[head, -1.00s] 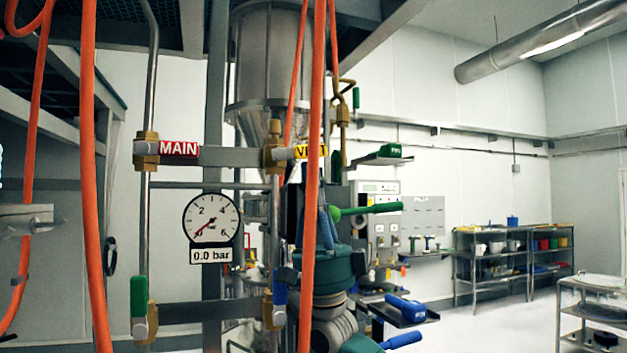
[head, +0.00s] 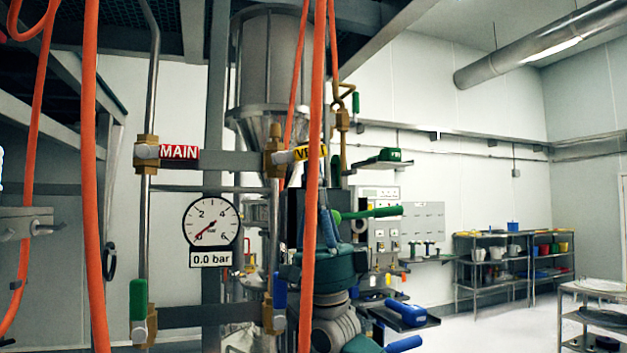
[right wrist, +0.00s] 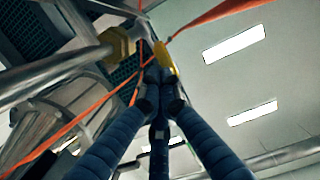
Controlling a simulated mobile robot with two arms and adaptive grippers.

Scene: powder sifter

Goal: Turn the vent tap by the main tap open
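The vent tap's yellow lever (head: 308,153) sits on a brass valve (head: 275,158), right of the red MAIN lever (head: 180,152). The yellow lever is tilted, its right end a little higher, and an orange hose crosses part of its label. In the right wrist view the yellow lever (right wrist: 165,56) is just beyond the fingertips of my right gripper (right wrist: 158,76). Its blue fingers are drawn together, with tips at or very near the lever; contact is unclear. In the head view the hose partly hides these fingers. My left gripper is not in view.
Orange hoses (head: 91,180) hang in front of the pipework. A gauge (head: 211,220) reads 0.0 bar. Lower valves with a green lever (head: 138,298) and a blue lever (head: 280,290) sit below. Shelves (head: 490,262) stand at the right beyond open floor.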

